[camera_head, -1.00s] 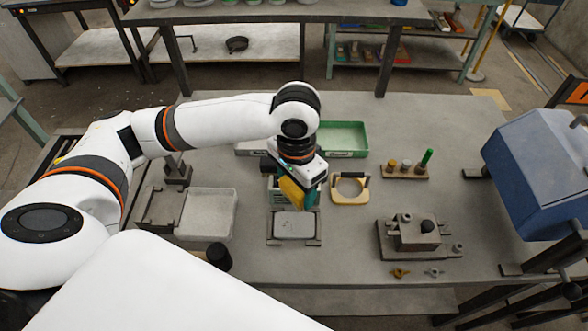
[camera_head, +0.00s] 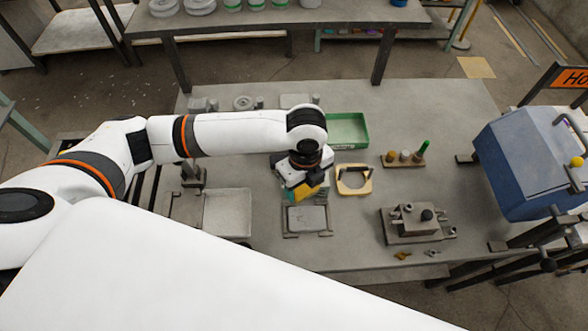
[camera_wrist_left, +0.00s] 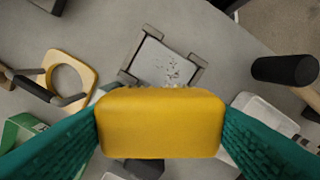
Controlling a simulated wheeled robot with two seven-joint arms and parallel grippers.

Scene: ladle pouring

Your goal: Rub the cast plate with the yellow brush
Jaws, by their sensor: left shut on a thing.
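The cast plate (camera_head: 307,219) is a pale grey rectangle in a dark holder on the table. It also shows in the left wrist view (camera_wrist_left: 160,68), with dark specks on its face. My left gripper (camera_head: 303,189) is just behind the plate in the head view. Its teal fingers (camera_wrist_left: 160,130) are shut on the yellow brush (camera_wrist_left: 160,112). The brush (camera_head: 306,190) is at the plate's far edge in the head view. It hides part of that edge in the wrist view, and I cannot tell whether its bristles touch. My right gripper is not in view.
A tan ring-shaped tool (camera_head: 354,180) lies right of the gripper, with a green tray (camera_head: 347,130) behind it. A pale tray (camera_head: 228,214) lies left of the plate. A metal fixture (camera_head: 418,222) and a blue machine (camera_head: 525,165) are at the right.

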